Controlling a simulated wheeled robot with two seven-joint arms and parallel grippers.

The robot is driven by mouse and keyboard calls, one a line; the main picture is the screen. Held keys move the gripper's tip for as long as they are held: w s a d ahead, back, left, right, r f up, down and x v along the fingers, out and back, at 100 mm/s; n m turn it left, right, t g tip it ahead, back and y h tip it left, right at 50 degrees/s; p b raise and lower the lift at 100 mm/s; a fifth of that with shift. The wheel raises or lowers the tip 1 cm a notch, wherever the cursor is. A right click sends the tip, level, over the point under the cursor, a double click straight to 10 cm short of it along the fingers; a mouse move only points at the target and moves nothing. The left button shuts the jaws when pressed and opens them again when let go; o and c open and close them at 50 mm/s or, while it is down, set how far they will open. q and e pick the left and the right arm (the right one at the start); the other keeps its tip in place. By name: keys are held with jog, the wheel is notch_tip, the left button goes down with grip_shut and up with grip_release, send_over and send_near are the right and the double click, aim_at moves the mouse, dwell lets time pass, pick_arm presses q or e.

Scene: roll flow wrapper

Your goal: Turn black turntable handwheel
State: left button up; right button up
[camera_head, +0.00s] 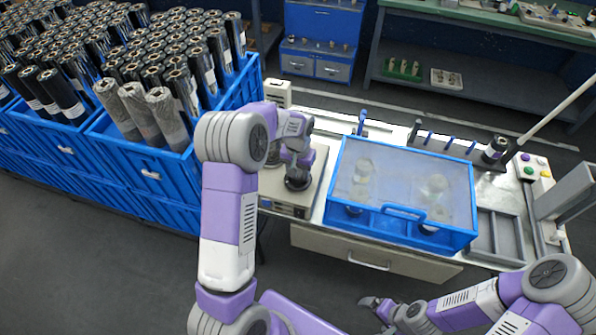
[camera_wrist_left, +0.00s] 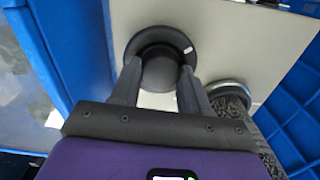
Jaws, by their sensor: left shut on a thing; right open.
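The black turntable handwheel (camera_head: 297,183) is on the light-topped machine left of the blue clear-lidded box. In the left wrist view the handwheel (camera_wrist_left: 158,39) is a dark disc with a rounded knob in its middle. My left gripper (camera_wrist_left: 158,80) reaches down over it, one finger on each side of the knob, shut on it. In the head view my left arm's wrist hides part of the machine and the gripper's fingertips. My right gripper (camera_head: 377,306) is open and empty, low in front of the bench drawer, away from the handwheel.
A blue box with a clear lid (camera_head: 405,180) stands close right of the handwheel. Blue crates of film rolls (camera_head: 150,172) stand at the left. A dark textured part with a silver rim (camera_wrist_left: 232,95) is beside the gripper. Open floor lies in front.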

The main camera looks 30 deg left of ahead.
aim_at(298, 174)
pick_arm(q)
jog(key=o, duration=1.1)
jog(key=shift+c, duration=0.2)
jog(key=shift+r, duration=0.1)
notch_tip(298, 174, up, 7)
jog(key=shift+r+p, duration=0.2)
jog(key=shift+p, duration=0.55)
